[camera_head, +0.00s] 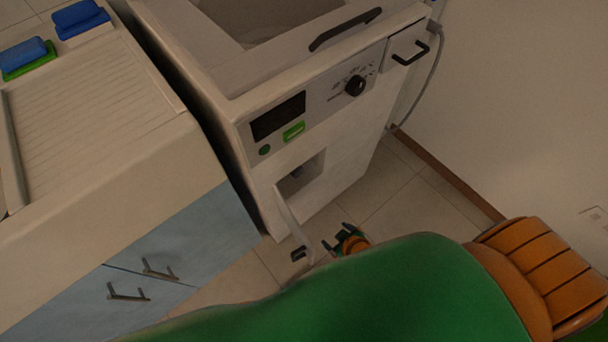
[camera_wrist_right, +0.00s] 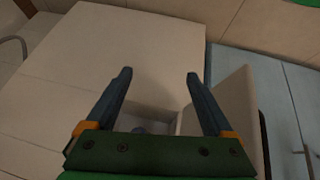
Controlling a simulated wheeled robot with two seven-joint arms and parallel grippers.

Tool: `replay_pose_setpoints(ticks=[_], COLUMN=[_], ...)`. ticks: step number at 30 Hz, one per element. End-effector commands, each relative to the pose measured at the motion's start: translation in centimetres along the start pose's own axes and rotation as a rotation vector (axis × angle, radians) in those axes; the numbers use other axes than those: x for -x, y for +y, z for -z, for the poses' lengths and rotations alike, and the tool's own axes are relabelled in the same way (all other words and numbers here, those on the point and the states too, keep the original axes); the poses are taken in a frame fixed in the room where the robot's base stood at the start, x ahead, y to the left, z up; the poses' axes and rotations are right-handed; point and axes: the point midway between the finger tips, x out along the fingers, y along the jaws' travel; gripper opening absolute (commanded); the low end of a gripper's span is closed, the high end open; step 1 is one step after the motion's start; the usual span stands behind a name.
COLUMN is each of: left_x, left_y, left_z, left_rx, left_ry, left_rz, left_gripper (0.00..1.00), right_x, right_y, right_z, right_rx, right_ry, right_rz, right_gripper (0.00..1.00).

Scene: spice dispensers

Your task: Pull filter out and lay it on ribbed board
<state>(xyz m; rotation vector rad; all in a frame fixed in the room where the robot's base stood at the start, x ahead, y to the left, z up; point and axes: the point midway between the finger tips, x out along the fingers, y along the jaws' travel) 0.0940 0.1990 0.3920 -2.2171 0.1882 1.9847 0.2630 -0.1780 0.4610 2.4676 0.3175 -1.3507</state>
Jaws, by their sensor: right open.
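The white washing machine (camera_head: 345,170) has a small open compartment (camera_head: 303,176) low on its front, with its flap (camera_head: 293,222) swung out. A small shape inside (camera_head: 296,172) may be the filter; it is dim. In the right wrist view, a dark rounded bit (camera_wrist_right: 140,129) shows in the compartment (camera_wrist_right: 160,120), partly hidden by my gripper. My right gripper (camera_head: 332,240) is open and empty in front of the machine, close to the flap; its spread fingers (camera_wrist_right: 160,72) point toward the machine's front. The ribbed board (camera_head: 85,95) is on the left counter. My left gripper is out of view.
Blue and green sponges (camera_head: 27,57) lie at the counter's far end, beside another blue one (camera_head: 80,18). The blue cabinet (camera_head: 190,250) with handles stands beside the machine. The open flap (camera_wrist_right: 222,105) is close to one finger. Tiled floor (camera_head: 390,190) is free at the right.

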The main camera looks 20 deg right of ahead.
Motion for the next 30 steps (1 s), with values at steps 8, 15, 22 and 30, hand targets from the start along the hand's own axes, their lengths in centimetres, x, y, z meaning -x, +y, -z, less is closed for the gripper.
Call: replay_pose_setpoints(ticks=[8,15,22,30], left_x=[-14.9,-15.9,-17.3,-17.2], left_y=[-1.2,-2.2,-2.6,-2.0], left_z=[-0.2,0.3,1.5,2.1], left_rx=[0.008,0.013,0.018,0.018], left_ry=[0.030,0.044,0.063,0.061], left_rz=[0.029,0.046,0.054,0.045], left_gripper=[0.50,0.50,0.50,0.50], right_x=[-5.3,-4.5,-7.8,-8.5], right_y=[2.5,3.2,3.6,3.8], right_z=[13.3,17.4,19.9,20.8], right_rx=[0.204,0.240,0.238,0.237], right_ry=[0.539,0.638,0.636,0.633], right_rz=[-0.170,-0.208,-0.206,-0.205], right_gripper=[0.87,0.87,0.87,0.87])
